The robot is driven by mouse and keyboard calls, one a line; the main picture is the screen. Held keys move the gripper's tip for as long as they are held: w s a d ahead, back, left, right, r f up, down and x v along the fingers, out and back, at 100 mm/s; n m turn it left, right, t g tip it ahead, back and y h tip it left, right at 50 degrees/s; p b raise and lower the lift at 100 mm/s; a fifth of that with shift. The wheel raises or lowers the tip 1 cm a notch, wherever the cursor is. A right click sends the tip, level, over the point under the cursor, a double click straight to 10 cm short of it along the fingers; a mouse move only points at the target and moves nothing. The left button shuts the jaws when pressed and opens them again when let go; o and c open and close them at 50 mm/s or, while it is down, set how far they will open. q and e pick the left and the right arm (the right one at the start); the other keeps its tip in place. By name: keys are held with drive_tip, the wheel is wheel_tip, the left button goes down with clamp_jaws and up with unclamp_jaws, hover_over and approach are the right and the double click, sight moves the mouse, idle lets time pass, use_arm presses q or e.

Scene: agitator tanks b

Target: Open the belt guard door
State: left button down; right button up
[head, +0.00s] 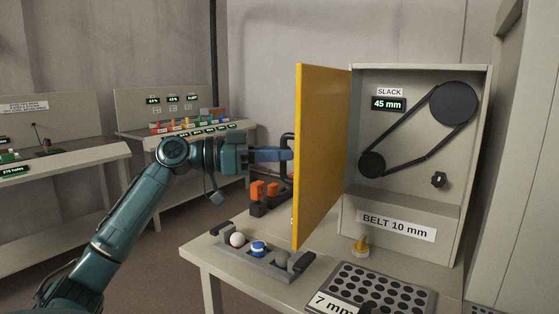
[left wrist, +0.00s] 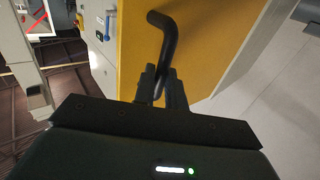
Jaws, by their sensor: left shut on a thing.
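The yellow belt guard door (head: 322,150) stands swung out from the left side of the belt cabinet (head: 420,185), and the cabinet's inside shows. My left gripper (left wrist: 160,88) is shut on the lower part of this handle. In the head view my left gripper (head: 286,154) reaches to the handle from the left. My right gripper is not in view.
Inside the cabinet are two pulleys with a belt (head: 415,145), a dark knob (head: 439,180) and a 45 mm display (head: 388,104). Other benches stand at the left.

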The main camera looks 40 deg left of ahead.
use_arm(q)
drive_tip(key=shift+w+a, duration=0.2)
drive_tip(key=shift+a, duration=0.35)
drive_tip(key=c, duration=1.8)
unclamp_jaws()
drive_tip(key=shift+w+d, duration=0.1)
drive_tip(key=shift+w, duration=0.05)
drive_tip(key=shift+o, duration=0.6)
drive_tip(key=shift+w+f, duration=0.2)
drive_tip(key=shift+w, duration=0.05)
drive_tip(key=shift+o, duration=1.1)
